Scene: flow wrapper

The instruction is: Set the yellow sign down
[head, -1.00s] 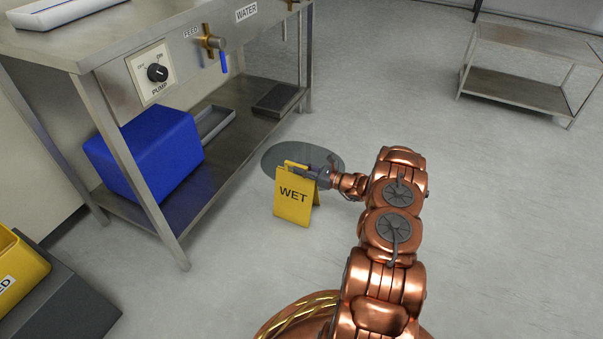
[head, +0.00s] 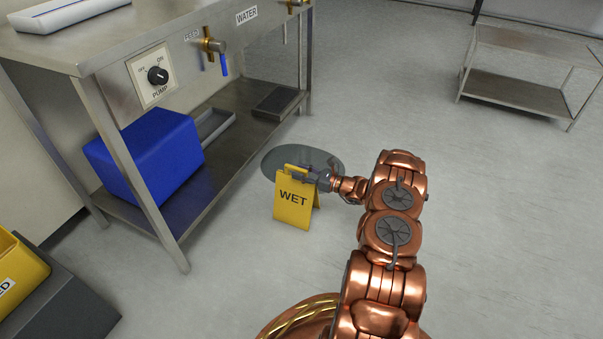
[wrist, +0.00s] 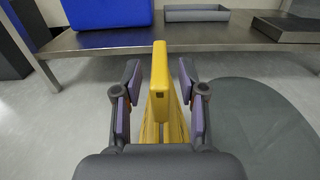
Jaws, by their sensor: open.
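The yellow sign (head: 292,205), an A-frame marked WET, stands upright on the floor in front of the steel bench, at the near edge of a dark round wet patch (head: 285,160). My gripper (head: 308,174) is at the top of the sign. In the wrist view the sign's top edge (wrist: 160,75) stands between the two fingers of my gripper (wrist: 160,85), with a gap on each side. The gripper is open around the sign and does not hold it. The lower part of the sign is partly hidden by the gripper body in the wrist view.
The steel bench (head: 185,213) stands left, with a blue box (head: 145,155) and a grey tray (head: 213,125) on its lower shelf. A yellow bin (head: 18,270) is at lower left. A low steel table (head: 515,92) stands at far right. The floor between is clear.

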